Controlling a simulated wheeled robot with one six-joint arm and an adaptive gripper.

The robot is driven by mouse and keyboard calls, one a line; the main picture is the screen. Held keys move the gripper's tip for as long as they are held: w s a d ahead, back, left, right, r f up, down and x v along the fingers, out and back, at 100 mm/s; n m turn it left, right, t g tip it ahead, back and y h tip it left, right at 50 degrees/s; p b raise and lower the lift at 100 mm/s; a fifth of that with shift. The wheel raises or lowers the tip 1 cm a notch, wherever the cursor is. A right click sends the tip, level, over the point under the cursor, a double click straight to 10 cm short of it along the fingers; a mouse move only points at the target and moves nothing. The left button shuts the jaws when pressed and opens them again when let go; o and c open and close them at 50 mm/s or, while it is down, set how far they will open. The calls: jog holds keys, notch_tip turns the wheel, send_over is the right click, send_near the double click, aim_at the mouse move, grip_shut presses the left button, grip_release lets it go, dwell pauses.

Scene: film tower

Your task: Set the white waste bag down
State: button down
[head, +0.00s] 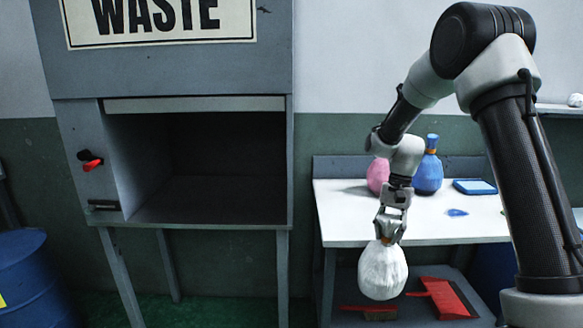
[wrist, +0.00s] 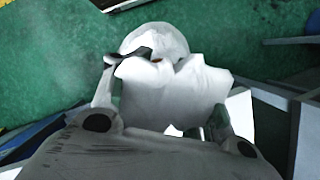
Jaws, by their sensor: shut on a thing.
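The white waste bag (head: 383,271) hangs from my gripper (head: 390,227) in the head view, in front of the white-topped table. My gripper is shut on the gathered top of the bag, and the round body hangs below the fingers. In the wrist view the bag (wrist: 157,42) shows beyond the fingers, with the green floor behind it. The bag's underside is clear of any surface that I can see.
A grey waste cabinet (head: 170,75) with an open, empty-looking bay stands left. The table (head: 345,222) holds a pink bag (head: 377,177), a blue bag (head: 428,175) and a blue tray (head: 475,187). A red dustpan (head: 447,299) lies on the lower shelf. A blue barrel (head: 35,280) stands far left.

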aim_at(393, 256)
jog(key=f+n, duration=0.2)
jog(key=d+f+n+h, duration=0.1)
jog(key=f+n, duration=0.1)
jog(key=f, duration=0.1)
jog(key=d+f+n+h, duration=0.1)
jog(key=f+n, duration=0.2)
jog(key=shift+s+g, duration=0.3)
jog(key=shift+s, duration=0.05)
jog(key=shift+d, duration=0.15)
